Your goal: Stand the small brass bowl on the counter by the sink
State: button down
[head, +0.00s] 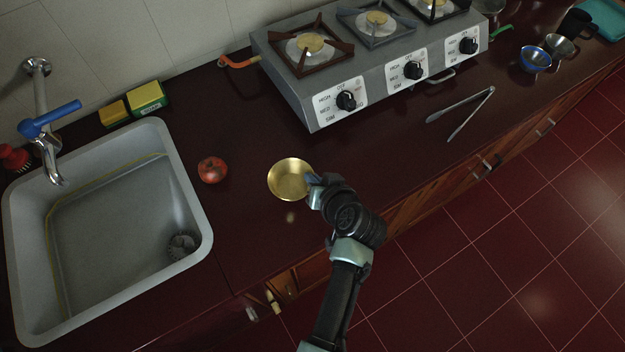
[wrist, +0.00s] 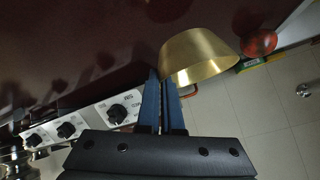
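My gripper (head: 312,181) is at the bowl's right side. In the wrist view, its blue fingers (wrist: 161,88) are close together at the rim of the brass bowl (wrist: 203,57), and seem closed on it. The bowl looks held a little above the counter, but the gap under it is hard to judge. The fingertips are partly hidden in the head view.
A blue bowl (head: 535,59) is far right. Counter in front of the fruit is clear.

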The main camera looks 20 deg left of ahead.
jog(key=shift+f, duration=1.45)
jog(key=shift+f, duration=0.15)
jog(key=c, duration=1.1)
grip_release()
